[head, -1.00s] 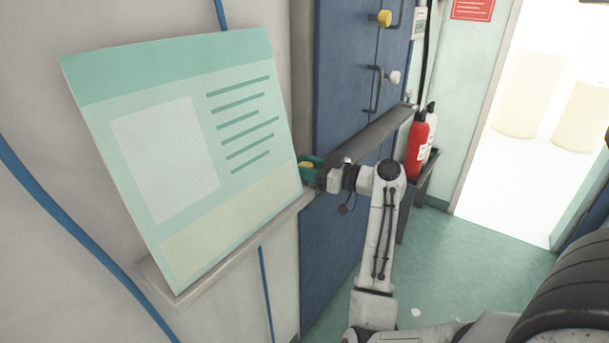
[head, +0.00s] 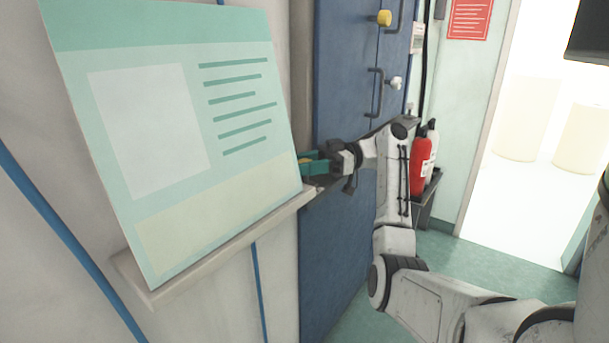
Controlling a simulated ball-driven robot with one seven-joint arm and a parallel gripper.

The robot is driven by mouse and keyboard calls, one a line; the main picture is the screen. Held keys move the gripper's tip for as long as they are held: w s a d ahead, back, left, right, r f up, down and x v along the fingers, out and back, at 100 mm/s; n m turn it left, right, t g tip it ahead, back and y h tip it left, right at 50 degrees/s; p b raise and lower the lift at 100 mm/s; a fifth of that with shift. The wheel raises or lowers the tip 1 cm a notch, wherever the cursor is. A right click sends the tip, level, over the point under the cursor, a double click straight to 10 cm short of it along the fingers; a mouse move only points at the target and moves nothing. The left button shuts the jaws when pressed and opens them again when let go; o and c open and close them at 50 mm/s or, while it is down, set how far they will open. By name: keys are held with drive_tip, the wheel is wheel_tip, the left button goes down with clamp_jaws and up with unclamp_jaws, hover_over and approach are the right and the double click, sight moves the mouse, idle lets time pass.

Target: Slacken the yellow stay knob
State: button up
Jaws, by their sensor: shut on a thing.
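My gripper (head: 318,165) is at the edge of the blue door, just right of the leaning board. It is shut on a small yellow piece (head: 305,161) at the left end of a teal part. The board's edge partly hides this piece, and its full shape cannot be made out. A yellow knob (head: 383,18) shows high on the blue door, well above my gripper and apart from it. A white knob (head: 395,83) sits below it, beside a dark handle.
A pale green board (head: 165,130) leans on a narrow ledge (head: 215,243) at the left, close to my gripper. The blue door (head: 340,240) stands behind my arm. A red extinguisher (head: 420,160) stands right of it. Green floor (head: 480,262) is open toward the bright doorway.

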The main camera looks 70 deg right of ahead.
drive_tip(key=shift+n+g+y+b, duration=0.4)
drive_tip(key=shift+n+g+y, duration=0.1)
drive_tip(key=shift+g, duration=0.1)
drive_tip(key=o, duration=0.7)
drive_tip(key=b+v, duration=0.2)
drive_tip(key=v, duration=0.6)
drive_tip(key=shift+s+f, duration=0.1)
drive_tip(key=shift+b+v, duration=0.6)
drive_tip(key=shift+v, duration=0.7)
drive_tip(key=shift+o, duration=0.2)
